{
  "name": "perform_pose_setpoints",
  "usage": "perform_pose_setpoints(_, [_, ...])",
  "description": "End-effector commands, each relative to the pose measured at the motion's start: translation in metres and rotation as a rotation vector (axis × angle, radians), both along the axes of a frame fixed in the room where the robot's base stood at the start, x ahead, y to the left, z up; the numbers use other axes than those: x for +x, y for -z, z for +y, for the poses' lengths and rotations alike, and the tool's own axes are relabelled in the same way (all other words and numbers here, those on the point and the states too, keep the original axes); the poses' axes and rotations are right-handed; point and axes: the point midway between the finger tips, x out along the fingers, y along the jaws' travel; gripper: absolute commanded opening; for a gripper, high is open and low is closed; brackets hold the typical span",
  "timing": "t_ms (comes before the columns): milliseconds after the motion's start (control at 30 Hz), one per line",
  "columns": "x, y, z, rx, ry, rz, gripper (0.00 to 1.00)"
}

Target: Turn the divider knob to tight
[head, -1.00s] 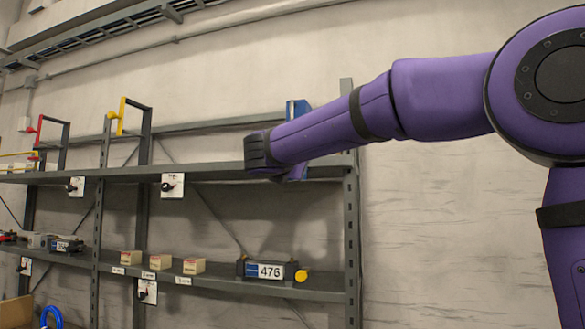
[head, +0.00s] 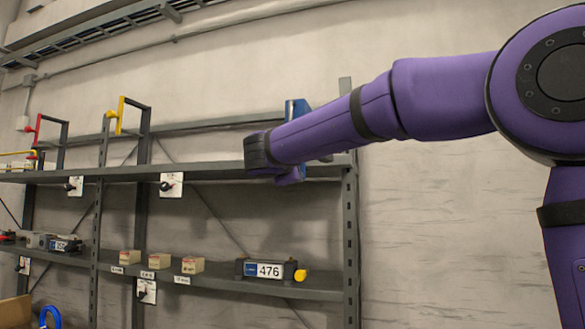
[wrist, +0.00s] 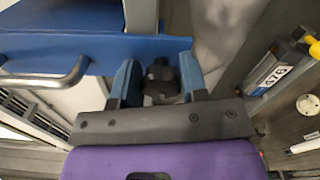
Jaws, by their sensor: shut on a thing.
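In the wrist view, a black knob (wrist: 161,76) sits between the two blue fingers of my gripper (wrist: 158,82), which are shut on it. A blue panel (wrist: 60,52) with a curved metal handle (wrist: 50,76) lies just left of the fingers. In the head view, a blue upright part (head: 297,112) shows behind my purple arm at the upper shelf's right end. My gripper and the held knob are hidden there by my wrist. I cannot read any tight mark or the knob's setting.
Other black knobs on white plates hang from the shelves, one at the upper shelf (head: 171,185). A box labelled 476 (head: 268,270) with a yellow end stands on the lower shelf, beside several small tan boxes (head: 193,265). The rack's right post (head: 350,240) is close to my arm.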

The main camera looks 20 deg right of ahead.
Motion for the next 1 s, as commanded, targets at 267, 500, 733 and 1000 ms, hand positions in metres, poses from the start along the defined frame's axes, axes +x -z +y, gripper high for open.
perform_pose_setpoints(267, [-0.0001, 0.002, 0.0001, 0.211, 0.0, -0.151, 0.17])
perform_pose_setpoints(500, [0.0, 0.0031, -0.0001, 0.394, 0.001, -0.284, 0.17])
perform_pose_setpoints(733, [0.0003, 0.004, 0.0002, 0.571, 0.001, -0.412, 0.17])
perform_pose_setpoints(1000, [0.0006, 0.0051, 0.0011, 0.779, 0.0, -0.563, 0.17])
